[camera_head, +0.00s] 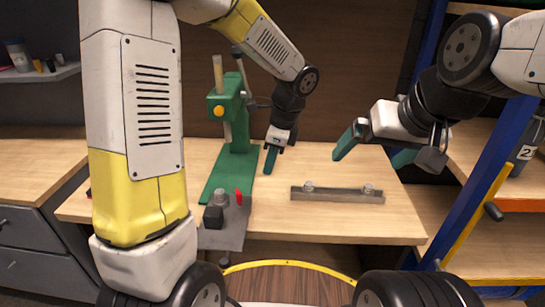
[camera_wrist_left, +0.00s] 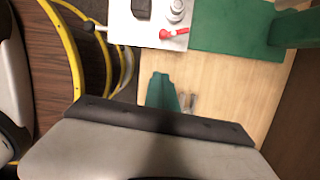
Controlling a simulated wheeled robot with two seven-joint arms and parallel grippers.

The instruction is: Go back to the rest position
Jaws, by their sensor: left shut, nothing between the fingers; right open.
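My left gripper (camera_head: 270,161) is shut and empty. It hangs above the wooden table (camera_head: 330,222), just right of a green press stand (camera_head: 240,163). Its green fingertips also show in the left wrist view (camera_wrist_left: 162,90), over bare wood. My right gripper (camera_head: 371,154) is open and empty, with its green fingers wide apart. It is above the right part of the table, behind a metal bar (camera_head: 337,196) with two bolts on it. No object is in either gripper.
A grey plate (camera_head: 228,236) at the table's front edge carries a black block (camera_head: 213,217) and a small red piece (camera_head: 239,196). A blue-framed shelf (camera_head: 469,215) stands close on the right. A drawer cabinet (camera_head: 35,240) is on the left. The table's middle is mostly clear.

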